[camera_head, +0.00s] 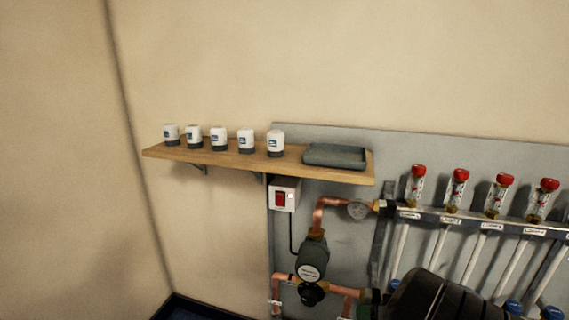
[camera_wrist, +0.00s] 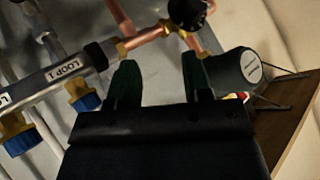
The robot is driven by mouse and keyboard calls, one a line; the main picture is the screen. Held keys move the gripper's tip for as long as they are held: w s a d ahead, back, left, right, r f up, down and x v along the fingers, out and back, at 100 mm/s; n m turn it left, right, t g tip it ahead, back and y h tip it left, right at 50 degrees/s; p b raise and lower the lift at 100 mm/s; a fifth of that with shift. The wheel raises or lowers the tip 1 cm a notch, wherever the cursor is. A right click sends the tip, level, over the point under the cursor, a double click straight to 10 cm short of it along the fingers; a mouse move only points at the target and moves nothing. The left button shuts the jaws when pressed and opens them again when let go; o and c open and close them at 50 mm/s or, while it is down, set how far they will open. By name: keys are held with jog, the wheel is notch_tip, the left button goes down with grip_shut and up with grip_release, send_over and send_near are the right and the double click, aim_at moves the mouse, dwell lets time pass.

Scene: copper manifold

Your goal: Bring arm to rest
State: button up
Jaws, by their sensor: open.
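My gripper (camera_wrist: 160,75) shows in the wrist view as two dark green fingers, spread apart with nothing between them. Copper pipe and the pump lie beyond the fingertips. In the head view part of my arm (camera_head: 435,297) shows as a dark ribbed shape at the bottom, in front of the manifold's lower part. The gripper's fingers cannot be made out there.
A wooden shelf (camera_head: 225,158) holds several white caps (camera_head: 218,138) and a grey tray (camera_head: 335,156). Below are a red switch (camera_head: 281,198), the pump (camera_head: 312,257) and the manifold bar (camera_head: 478,221) with red-topped flow meters. The wall at left is bare.

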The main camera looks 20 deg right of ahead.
jog(key=a+r+n+g+p, duration=0.1)
jog(key=a+r+g+p, duration=0.1)
jog(key=a+r+p, duration=0.5)
jog(key=w+a+r+n+g+h+p, duration=0.1)
jog(key=a+r+p, duration=0.5)
jog(key=r, duration=0.7)
jog(key=w+a+r+n+g+h+p, duration=0.1)
jog(key=a+r+g+p, duration=0.2)
jog(key=a+r+p, duration=0.4)
notch_tip(320, 180, up, 4)
jog(key=shift+a+f+n+p, duration=0.1)
jog(key=shift+a+n+p, duration=0.2)
jog(key=shift+p, duration=0.35)
